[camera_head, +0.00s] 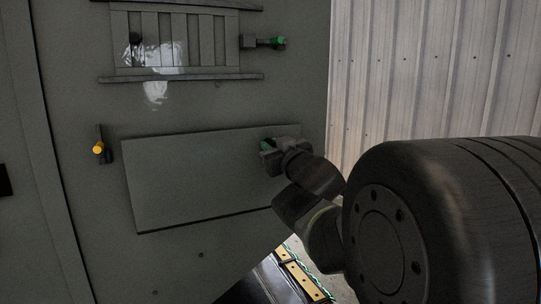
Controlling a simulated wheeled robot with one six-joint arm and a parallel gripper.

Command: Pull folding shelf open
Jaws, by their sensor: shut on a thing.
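The folding shelf (195,185) is a flat grey rectangular panel on the front of the grey enclosure, in the lower middle of the head view. It lies close against the enclosure face, with a dark shadow line along its lower edge. My gripper (268,148) is at the shelf's upper right corner. The fingers and wrist hide most of what is held and the shelf's right edge. My arm reaches in from the right.
A yellow-tipped latch (99,148) sits left of the shelf. Above is a slatted vent (185,40) between two rails, with a green-tipped handle (278,42) at its right. A corrugated metal wall (430,70) stands at the right. My arm covers the lower right.

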